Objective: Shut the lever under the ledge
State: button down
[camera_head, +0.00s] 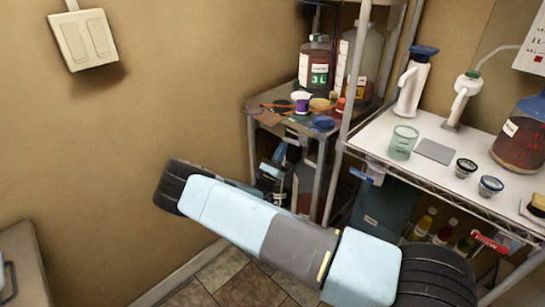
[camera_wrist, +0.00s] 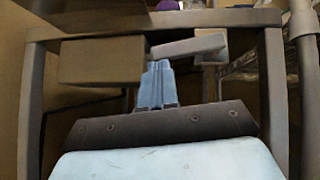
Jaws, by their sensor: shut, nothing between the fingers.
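In the wrist view a grey lever (camera_wrist: 188,46) sticks out to the right from a brown box-shaped body (camera_wrist: 103,60) under the ledge (camera_wrist: 230,18). The lever lies close to level, with its right end slightly higher. My gripper (camera_wrist: 158,68) is shut and empty, its pale blue fingers together just below the lever. Whether the fingertips touch it I cannot tell. In the head view my gripper (camera_head: 283,150) shows under the small side table (camera_head: 255,122); the lever does not show there.
Bottles and small cups stand on the side table. Table legs (camera_wrist: 275,90) flank my gripper on both sides.

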jog(key=w+d+f+v, duration=0.1)
jog(key=d+f+v, duration=0.1)
jog(key=v, duration=1.1)
dwell(0.4)
